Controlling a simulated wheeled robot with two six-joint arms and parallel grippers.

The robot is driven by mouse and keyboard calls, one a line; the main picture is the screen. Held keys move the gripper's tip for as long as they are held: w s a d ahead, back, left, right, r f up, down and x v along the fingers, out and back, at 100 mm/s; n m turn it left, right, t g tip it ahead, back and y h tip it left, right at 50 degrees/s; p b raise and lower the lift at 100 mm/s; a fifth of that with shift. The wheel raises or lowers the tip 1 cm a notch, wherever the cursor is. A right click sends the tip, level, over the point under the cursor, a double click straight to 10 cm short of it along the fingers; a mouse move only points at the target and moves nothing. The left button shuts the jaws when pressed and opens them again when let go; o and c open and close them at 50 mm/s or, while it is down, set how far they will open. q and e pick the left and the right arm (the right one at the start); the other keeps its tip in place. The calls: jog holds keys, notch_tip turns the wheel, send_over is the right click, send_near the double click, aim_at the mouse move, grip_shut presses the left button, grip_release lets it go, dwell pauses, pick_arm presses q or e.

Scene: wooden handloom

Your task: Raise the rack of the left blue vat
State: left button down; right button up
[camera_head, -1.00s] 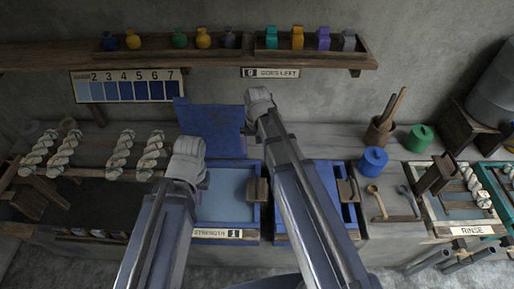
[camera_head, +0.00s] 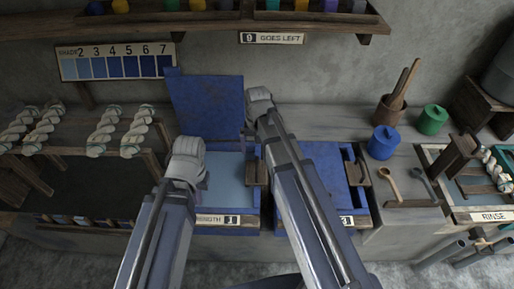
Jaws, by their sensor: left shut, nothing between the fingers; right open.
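The left blue vat (camera_head: 231,204) stands in the middle, labelled strength 1, with pale blue liquid inside. Its blue lid (camera_head: 205,104) stands raised at the back. A brown wooden handle piece (camera_head: 256,172) is at the vat's right rim, partly beside my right arm; the rack below it cannot be made out. My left gripper (camera_head: 187,158) is shut and empty, in front of the vat's left side in the picture. My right gripper (camera_head: 259,97) is open, in front of the area right of the raised lid. The fingertips of both are hidden behind the wrists.
The right blue vat (camera_head: 326,172) has a blue cover and its own wooden handle (camera_head: 357,173). Spoons (camera_head: 391,183), a blue pot (camera_head: 383,142) and a rinse basin (camera_head: 480,217) stand to the right. White yarn skeins (camera_head: 102,131) hang at left. A shelf (camera_head: 200,22) runs above.

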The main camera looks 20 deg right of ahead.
aim_at(257, 164)
pick_arm(q)
jog(key=shift+f+b, duration=4.6)
jog(key=shift+f, duration=0.55)
pick_arm(e)
jog(key=shift+f, duration=5.1)
grip_shut()
pick_arm(q)
jog(key=shift+r, duration=0.2)
pick_arm(e)
jog(key=shift+r, duration=0.15)
